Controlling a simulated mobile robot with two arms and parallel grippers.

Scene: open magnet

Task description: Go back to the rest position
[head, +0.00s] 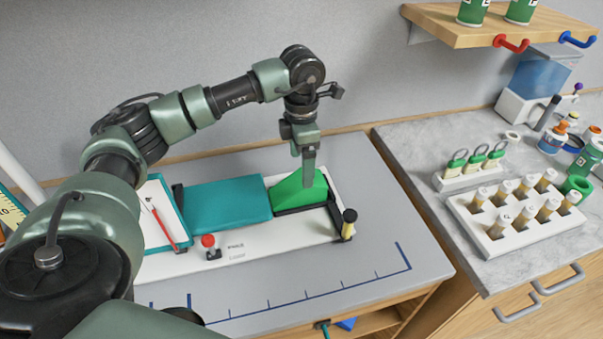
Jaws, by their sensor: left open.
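My left gripper (309,172) points down over the right end of the white device on the grey table. Its fingers are at a green wedge-shaped block (299,193); I cannot tell whether they touch it. My left arm comes in from the left and arches over the device. My right gripper is not in view.
A marble counter (465,240) on the right holds a white rack of vials (515,213), green padlocks (475,160) and several bottles. A wooden shelf (490,27) with hooks juts out above. The table's front strip (330,285) with blue marks is clear.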

